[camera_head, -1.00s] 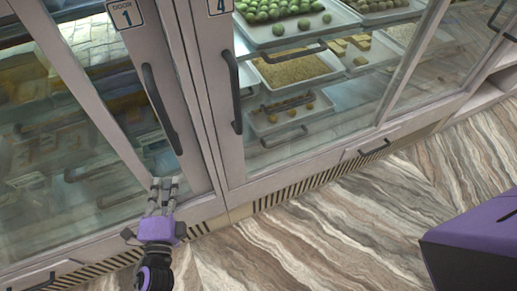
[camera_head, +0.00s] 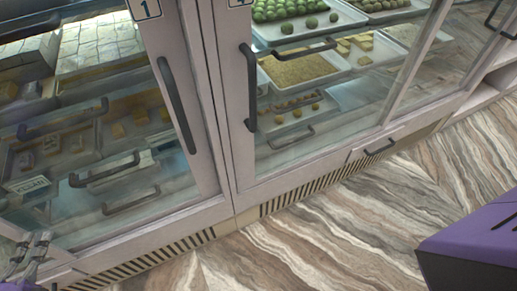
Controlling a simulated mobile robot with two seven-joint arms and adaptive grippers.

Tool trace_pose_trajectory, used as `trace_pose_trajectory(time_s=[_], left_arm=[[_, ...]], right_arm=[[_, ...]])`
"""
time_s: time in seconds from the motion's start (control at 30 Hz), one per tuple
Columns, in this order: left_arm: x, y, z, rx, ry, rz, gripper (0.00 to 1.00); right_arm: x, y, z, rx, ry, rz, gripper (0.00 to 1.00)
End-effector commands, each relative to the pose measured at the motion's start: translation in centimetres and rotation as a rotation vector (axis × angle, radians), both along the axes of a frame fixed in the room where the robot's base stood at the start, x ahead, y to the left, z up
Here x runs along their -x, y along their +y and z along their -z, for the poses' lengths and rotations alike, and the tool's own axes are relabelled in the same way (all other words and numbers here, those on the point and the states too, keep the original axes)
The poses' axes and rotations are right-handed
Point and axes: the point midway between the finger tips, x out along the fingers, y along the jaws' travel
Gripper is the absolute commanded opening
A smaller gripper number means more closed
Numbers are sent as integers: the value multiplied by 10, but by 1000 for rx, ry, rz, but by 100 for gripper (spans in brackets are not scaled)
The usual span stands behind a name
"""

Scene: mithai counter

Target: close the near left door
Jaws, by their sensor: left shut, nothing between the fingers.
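The near left door (camera_head: 208,172), a glass door in a pale frame labelled 1, fills the left of the head view. Its long dark handle (camera_head: 176,106) runs down the right upright. That upright lies close along the post beside it, and I make out no clear gap there. My left gripper (camera_head: 30,248) is at the bottom left corner, shut and empty, in front of the door's lower left part. It is well left of the handle; I cannot tell whether it touches the frame. The wrist is mostly cut off. My right gripper is out of view.
Right of the post, a door labelled 4 has a dark handle (camera_head: 249,88). Behind its glass are trays with green sweets (camera_head: 290,28) and yellow pieces (camera_head: 300,67). A drawer handle (camera_head: 379,147) sits low.

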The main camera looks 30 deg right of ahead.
Motion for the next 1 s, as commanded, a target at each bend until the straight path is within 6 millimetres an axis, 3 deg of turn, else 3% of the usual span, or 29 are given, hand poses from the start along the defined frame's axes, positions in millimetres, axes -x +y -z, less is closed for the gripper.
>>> trace_pose_trajectory(time_s=[0.03, 0.2, 0.5, 0.7, 1.0], left_arm=[[0, 24, 6, -8, 6, -7, 0], [0, 81, 7, -8, 7, -7, 0], [0, 157, 6, -3, 5, -6, 0], [0, 183, 4, -1, 3, -5, 0], [0, 193, 1, 1, 1, -6, 0]], right_arm=[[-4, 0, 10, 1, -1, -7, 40], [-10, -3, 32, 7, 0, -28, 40], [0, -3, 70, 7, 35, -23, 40], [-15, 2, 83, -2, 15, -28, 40], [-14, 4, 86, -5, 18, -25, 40]])
